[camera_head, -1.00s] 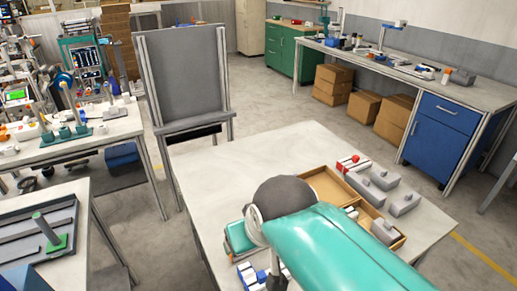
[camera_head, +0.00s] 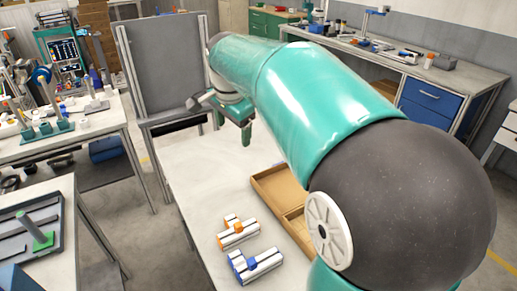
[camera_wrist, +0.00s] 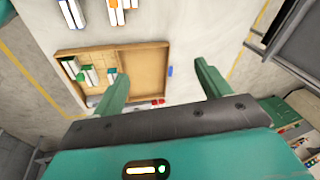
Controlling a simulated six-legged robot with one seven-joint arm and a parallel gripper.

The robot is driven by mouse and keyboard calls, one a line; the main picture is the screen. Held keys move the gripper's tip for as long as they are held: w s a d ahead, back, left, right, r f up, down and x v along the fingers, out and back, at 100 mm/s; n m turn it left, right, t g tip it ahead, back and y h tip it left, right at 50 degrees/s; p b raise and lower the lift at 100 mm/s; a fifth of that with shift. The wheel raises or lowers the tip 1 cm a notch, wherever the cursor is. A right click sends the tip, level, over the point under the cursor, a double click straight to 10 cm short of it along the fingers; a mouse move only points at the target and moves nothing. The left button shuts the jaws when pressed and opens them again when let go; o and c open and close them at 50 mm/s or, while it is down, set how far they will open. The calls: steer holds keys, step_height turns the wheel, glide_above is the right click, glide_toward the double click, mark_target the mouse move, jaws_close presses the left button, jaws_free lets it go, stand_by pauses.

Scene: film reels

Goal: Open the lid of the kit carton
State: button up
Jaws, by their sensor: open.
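A shallow brown carton (camera_head: 268,187) lies on the pale table, its right part hidden behind my arm. In the wrist view the carton (camera_wrist: 146,58) shows an open top, with a divider and several green-and-white parts (camera_wrist: 85,72) in its left half; much of the rest looks bare. I cannot make out a separate lid. A small blue tab (camera_wrist: 170,71) shows at its right edge. My gripper (camera_head: 234,124) is open and empty above the table, beyond the carton in the head view. In the wrist view its fingers (camera_wrist: 160,86) are spread apart, the left one overlapping the carton.
White parts with orange ends (camera_head: 238,234) and blue ends (camera_head: 254,264) lie left of the carton. Small red pieces (camera_wrist: 158,101) lie beside it in the wrist view. A grey upright panel (camera_head: 168,68) stands behind the table.

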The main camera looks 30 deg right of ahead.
steer(key=w+d+f+m+g, duration=0.1)
steer(key=w+d+f+m, duration=0.55)
steer(key=w+d, duration=0.2)
steer(key=w+d+f+m+g, duration=0.1)
steer(key=w+d+f+m, duration=0.4)
steer(key=w+d+m, duration=0.3)
steer(key=d+f+m+g+y, duration=0.1)
steer(key=d+f+m, duration=0.65)
steer(key=d, duration=0.25)
steer(key=shift+n, duration=0.6)
steer(key=f, duration=1.4)
steer(key=shift+s+a, duration=0.15)
steer(key=shift+s, duration=0.1)
steer(key=shift+c, duration=0.3)
steer(key=c, duration=1.3)
steer(key=shift+c, duration=0.2)
steer(key=shift+r, duration=0.2)
